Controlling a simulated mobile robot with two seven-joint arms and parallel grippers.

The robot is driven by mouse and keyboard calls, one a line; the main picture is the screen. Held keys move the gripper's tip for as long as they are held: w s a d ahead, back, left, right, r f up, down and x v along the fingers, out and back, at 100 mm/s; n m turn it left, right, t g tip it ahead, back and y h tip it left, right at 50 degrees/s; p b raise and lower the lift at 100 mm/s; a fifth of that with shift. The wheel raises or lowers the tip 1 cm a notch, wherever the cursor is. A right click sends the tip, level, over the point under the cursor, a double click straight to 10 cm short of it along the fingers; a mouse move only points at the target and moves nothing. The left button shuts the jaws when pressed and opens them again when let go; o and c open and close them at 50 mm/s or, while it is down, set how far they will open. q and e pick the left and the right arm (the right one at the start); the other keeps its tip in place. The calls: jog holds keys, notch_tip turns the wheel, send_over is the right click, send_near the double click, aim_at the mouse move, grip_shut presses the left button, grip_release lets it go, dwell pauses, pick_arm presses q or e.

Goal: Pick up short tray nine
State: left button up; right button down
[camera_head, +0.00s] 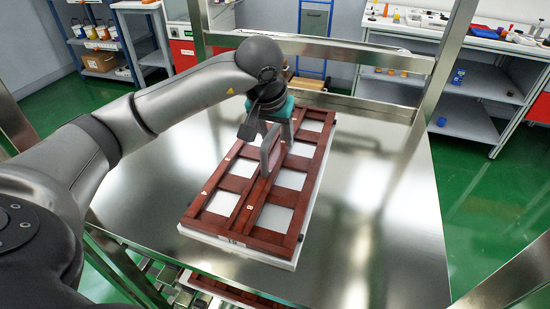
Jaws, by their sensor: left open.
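A reddish-brown tray (283,240) with a grid of several pale openings lies flat on a steel table. It has small white marks on its bars and a label on its near edge, too small to read surely. My left gripper (273,153), grey with a teal body, is open and points down over the middle bar of the tray. Its grey fingers are at or just above the bar; I cannot tell whether they touch it. The gripper and wrist hide part of the tray's far half. My right gripper is out of view.
Part of another reddish-brown tray (233,290) shows below the table's near edge. The steel table (375,200) is clear to the right of the tray. Metal posts and a crossbar (330,47) frame the table. Shelves and a workbench stand behind.

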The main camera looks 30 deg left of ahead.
pick_arm(q)
jog(key=shift+f, duration=0.2)
jog(key=shift+c, duration=0.2)
grip_shut()
dwell(0.4)
dwell(1.0)
